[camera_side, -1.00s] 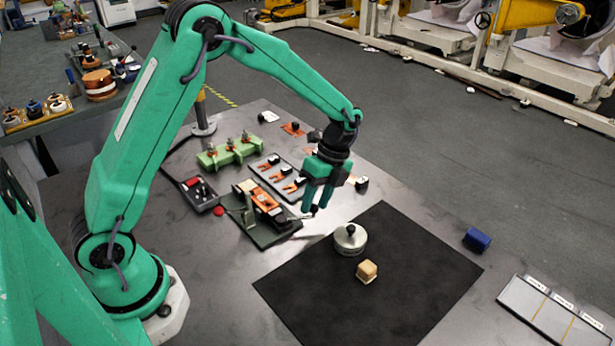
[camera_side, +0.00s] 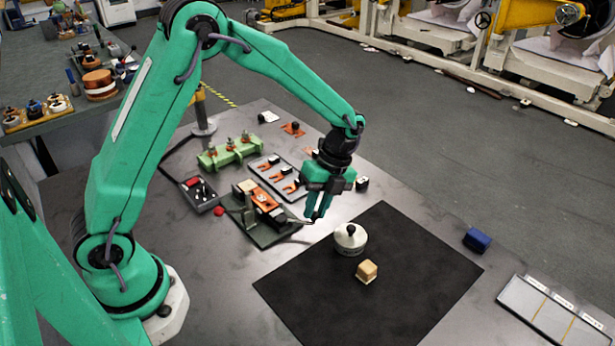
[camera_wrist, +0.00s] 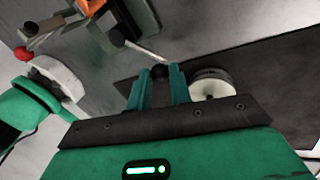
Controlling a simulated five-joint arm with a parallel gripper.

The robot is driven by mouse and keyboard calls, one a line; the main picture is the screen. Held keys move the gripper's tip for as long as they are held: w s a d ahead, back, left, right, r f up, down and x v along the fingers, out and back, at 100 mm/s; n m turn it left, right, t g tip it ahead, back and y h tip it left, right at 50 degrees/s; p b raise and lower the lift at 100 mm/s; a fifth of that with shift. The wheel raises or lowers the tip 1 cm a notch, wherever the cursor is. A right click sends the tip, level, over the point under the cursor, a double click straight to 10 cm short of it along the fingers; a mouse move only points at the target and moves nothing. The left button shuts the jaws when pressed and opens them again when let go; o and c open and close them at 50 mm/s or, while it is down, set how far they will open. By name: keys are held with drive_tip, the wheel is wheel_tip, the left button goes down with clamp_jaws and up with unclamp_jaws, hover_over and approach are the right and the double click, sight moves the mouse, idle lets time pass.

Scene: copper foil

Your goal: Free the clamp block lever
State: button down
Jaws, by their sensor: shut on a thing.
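The clamp block (camera_side: 270,236) has a dark green base with a copper-coloured piece (camera_side: 264,199) on it, on the table left of my gripper (camera_side: 314,219). Its lever (camera_side: 297,222) sticks out towards the black mat. In the wrist view the lever is a thin pale rod (camera_wrist: 143,51) ending in a dark ball knob (camera_wrist: 160,71). My gripper's fingers (camera_wrist: 160,80) are shut on this knob, which sits between their tips. In the side view the fingers largely hide the knob. Part of the clamp block shows at the top of the wrist view (camera_wrist: 140,20).
A tray with copper forks (camera_side: 277,172) lies behind. A blue block (camera_side: 477,239) is far right.

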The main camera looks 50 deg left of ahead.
drive_tip(key=shift+s+d+m, duration=0.2)
drive_tip(key=shift+d+m, duration=0.15)
drive_tip(key=shift+m, duration=0.05)
drive_tip(key=c, duration=1.3)
unclamp_jaws()
drive_tip(key=shift+v, duration=3.9)
